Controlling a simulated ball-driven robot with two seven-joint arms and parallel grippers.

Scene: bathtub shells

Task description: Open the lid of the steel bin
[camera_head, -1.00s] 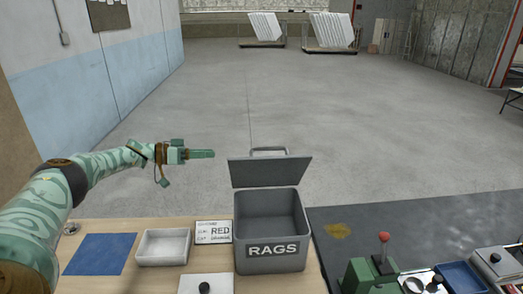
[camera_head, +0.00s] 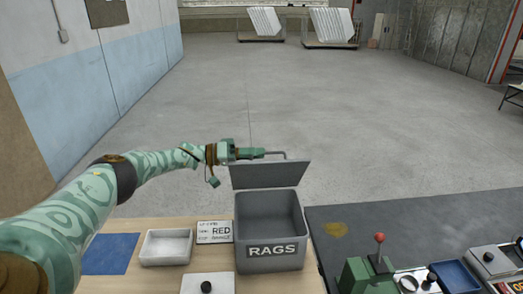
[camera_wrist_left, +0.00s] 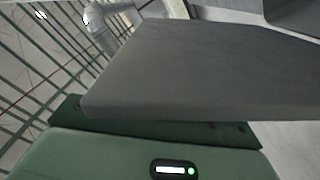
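The grey steel bin (camera_head: 270,267), labelled RAGS, stands on the wooden bench top. Its lid (camera_head: 272,176) is open and raised at the bin's back edge, with the inside of the bin showing. A thin handle (camera_head: 278,153) sticks up from the lid's far edge. My left gripper (camera_head: 258,153) is at the left end of this handle, above the lid. Whether its fingers are open or shut on the handle cannot be made out. A large grey panel, probably the lid, fills much of the left wrist view (camera_wrist_left: 200,70). My right gripper is not in view.
Left of the bin are a RED sign card (camera_head: 214,232), a white tray (camera_head: 166,247) and a blue mat (camera_head: 111,254). A white box with a black knob (camera_head: 207,286) is in front. A green device with a red-knobbed lever (camera_head: 366,275) stands right. Open floor lies behind.

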